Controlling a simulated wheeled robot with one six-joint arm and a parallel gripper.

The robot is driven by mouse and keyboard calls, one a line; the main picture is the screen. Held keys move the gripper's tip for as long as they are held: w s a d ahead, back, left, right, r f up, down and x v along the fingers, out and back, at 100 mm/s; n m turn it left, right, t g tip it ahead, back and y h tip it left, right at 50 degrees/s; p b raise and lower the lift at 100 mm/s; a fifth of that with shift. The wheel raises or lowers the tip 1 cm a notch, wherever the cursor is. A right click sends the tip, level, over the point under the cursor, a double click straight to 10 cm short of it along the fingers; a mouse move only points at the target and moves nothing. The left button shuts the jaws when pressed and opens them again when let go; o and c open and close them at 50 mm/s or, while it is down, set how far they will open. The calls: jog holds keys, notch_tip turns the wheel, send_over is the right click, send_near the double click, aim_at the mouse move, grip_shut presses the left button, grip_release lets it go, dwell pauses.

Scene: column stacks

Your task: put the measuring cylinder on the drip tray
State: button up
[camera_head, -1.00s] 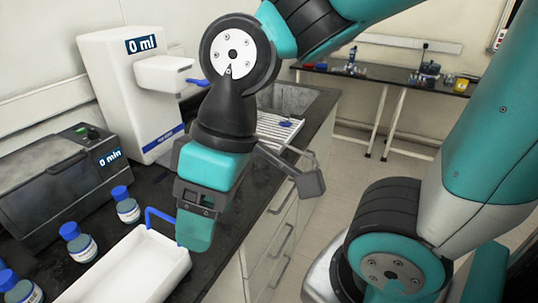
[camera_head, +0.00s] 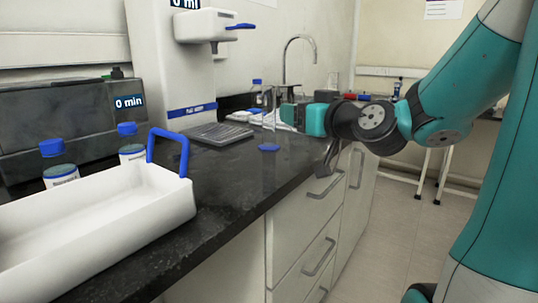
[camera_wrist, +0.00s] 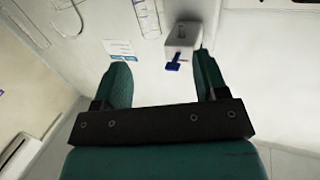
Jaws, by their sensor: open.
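A clear graduated tube (camera_wrist: 147,18), probably the cylinder, shows beyond the fingers at the top edge.
The white dispenser (camera_head: 160,80) has a spout with a blue lever (camera_head: 240,27) above the drip tray. A white bin with a blue handle (camera_head: 186,155) fills the front left. Blue-capped bottles (camera_head: 131,140) stand behind it. A tap (camera_head: 298,50) rises behind my gripper.

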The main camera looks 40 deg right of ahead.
jog(key=d, duration=0.1)
jog(key=p, duration=1.2)
send_near(273, 97)
jog(key=w+f, duration=0.1)
jog(key=w, duration=0.2)
jog(key=shift+h, duration=0.5)
jog(key=w+p, duration=0.3)
jog(key=w, duration=0.1)
jog(key=shift+w+a, duration=0.1)
jog(key=shift+a, duration=0.25)
jog(key=shift+w+f+p, duration=0.2)
jog(key=shift+w+p, duration=0.3)
jog(key=shift+w, duration=0.05)
jog(key=w+p, duration=0.2)
jog(key=p, duration=0.1)
jog(key=w+r+p, duration=0.1)
jog(key=w+p, duration=0.1)
jog(key=shift+d, duration=0.35)
jog(key=shift+w+f+p, duration=0.25)
jog(key=shift+w+p, duration=0.2)
jog(key=shift+w, duration=0.15)
grip_shut()
